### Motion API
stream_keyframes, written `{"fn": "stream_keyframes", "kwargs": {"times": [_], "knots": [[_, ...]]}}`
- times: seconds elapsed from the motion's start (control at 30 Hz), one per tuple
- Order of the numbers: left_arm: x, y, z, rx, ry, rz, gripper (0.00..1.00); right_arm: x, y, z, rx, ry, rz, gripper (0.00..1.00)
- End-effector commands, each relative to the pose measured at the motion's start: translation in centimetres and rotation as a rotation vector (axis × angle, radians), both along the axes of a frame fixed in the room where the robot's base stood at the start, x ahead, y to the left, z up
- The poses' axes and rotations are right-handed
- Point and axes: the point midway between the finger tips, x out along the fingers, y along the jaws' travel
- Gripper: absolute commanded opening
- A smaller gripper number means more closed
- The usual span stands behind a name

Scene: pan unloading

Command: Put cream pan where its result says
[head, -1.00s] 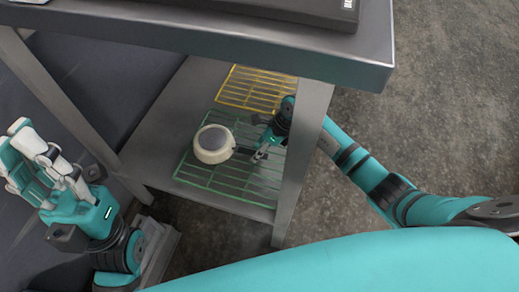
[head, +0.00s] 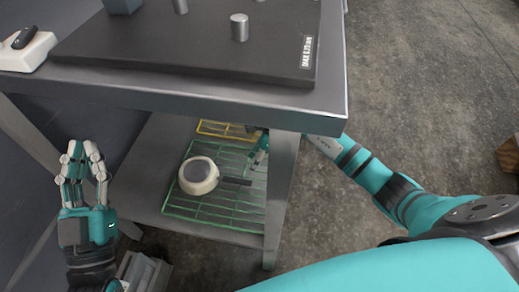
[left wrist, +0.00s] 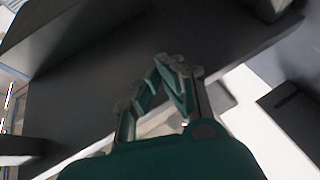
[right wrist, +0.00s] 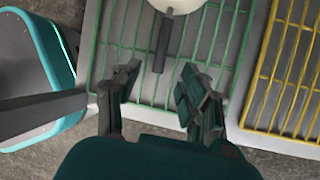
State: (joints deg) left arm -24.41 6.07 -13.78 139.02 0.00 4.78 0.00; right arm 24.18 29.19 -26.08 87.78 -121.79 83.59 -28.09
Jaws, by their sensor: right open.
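The cream pan (head: 199,175), with a grey inside and a dark handle (head: 236,181) pointing right, sits on the green wire rack (head: 215,212) on the table's lower shelf. My right gripper (head: 259,158) is open and empty, just beyond the handle. In the right wrist view the handle (right wrist: 161,48) points down toward the gap between the fingers of the gripper (right wrist: 160,80), and part of the pan (right wrist: 180,4) shows at the top edge. My left gripper (head: 83,150) is raised left of the shelf, empty, its fingertips close together; the left wrist view shows them converging (left wrist: 161,66).
A yellow wire rack (head: 218,129) lies behind the green one; it also shows in the right wrist view (right wrist: 292,85). The table top (head: 200,95) overhangs the shelf, and a front leg (head: 281,190) stands close to my right arm. A dark plate (head: 180,45) carries metal cylinders and a printed label.

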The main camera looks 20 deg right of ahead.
Motion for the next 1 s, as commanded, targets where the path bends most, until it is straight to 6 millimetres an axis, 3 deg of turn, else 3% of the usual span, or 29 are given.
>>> {"fn": "stream_keyframes", "kwargs": {"times": [0.1,0.33,1.0], "knots": [[0.8,0.1,-1.6,0.032,0.114,0.007,0.00,-0.1,-0.8,1.7,-0.001,-0.002,0.000,0.43],[1.4,0.2,-3.6,0.061,0.219,0.013,0.00,-0.3,-1.4,2.9,0.000,0.000,0.000,0.43],[1.5,0.1,-3.7,0.062,0.224,0.011,0.00,-0.3,-1.4,2.9,0.000,0.000,-0.001,0.43]]}}
